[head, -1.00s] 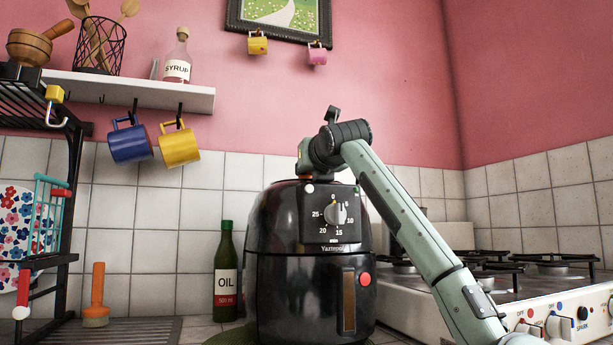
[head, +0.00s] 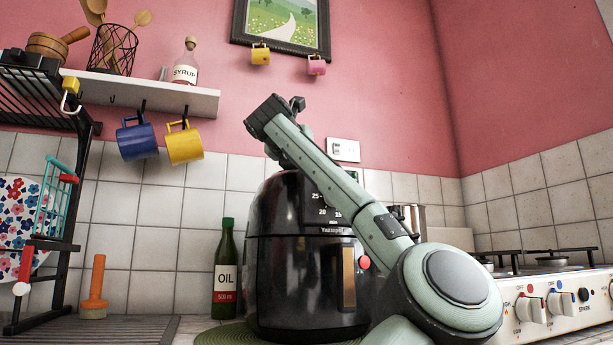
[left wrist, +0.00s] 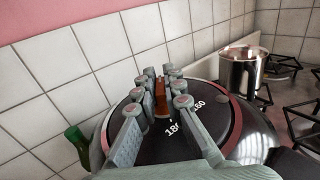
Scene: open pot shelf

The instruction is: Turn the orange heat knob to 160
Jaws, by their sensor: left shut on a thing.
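The orange heat knob (left wrist: 161,97) is an upright ridge on the dark round top of the air fryer in the left wrist view. My left gripper (left wrist: 158,104) is shut on it, with fingers on both sides. The numbers 180 and 160 show on the lid near the knob, on the near side and to the right. I cannot tell which number the knob points to. In the head view the black air fryer (head: 290,270) stands on the counter. My right gripper is not in view.
A green oil bottle (head: 225,270) stands left of the fryer. A stove (head: 560,305) with knobs is at the right, and a metal pot (left wrist: 243,68) stands there. A dish rack (head: 45,130) is at the far left. Tiled wall rises close behind the fryer.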

